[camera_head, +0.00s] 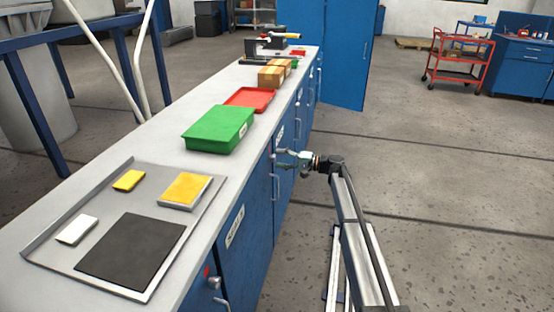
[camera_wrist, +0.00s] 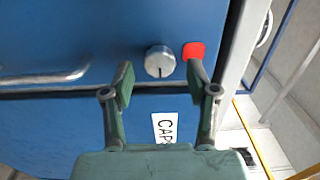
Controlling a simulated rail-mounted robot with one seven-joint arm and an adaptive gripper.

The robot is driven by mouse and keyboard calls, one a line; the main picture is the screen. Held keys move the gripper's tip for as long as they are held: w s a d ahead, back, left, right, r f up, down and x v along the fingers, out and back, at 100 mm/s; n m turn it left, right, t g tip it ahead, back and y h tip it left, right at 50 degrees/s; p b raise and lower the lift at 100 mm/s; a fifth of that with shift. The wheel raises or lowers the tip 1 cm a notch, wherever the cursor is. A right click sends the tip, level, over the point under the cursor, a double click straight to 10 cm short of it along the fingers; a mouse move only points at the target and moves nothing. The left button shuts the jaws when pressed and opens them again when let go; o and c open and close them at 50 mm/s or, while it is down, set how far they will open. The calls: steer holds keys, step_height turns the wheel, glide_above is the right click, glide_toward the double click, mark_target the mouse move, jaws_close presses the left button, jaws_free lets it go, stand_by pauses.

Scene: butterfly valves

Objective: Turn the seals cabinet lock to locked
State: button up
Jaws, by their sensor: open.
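In the wrist view a round silver lock knob (camera_wrist: 160,61) sits on a blue cabinet door, with a dark line at its lower edge. A red marker (camera_wrist: 193,50) is beside it on the right. My gripper (camera_wrist: 161,80) is open and empty; its two green fingers lie to either side of the knob's line, apart from it as far as I can tell. In the head view my gripper (camera_head: 279,158) is at the cabinet fronts beyond the nearest door.
A partly hidden label reading "CAP" (camera_wrist: 165,127) is on the adjoining door. A bar handle (camera_wrist: 45,76) is left of the knob. The grey worktop (camera_head: 235,174) above carries a green box (camera_head: 218,130) and a metal tray (camera_head: 48,238).

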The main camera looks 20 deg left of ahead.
steer(key=w+d, duration=0.1)
steer(key=d, duration=0.9)
steer(key=shift+w, duration=0.2)
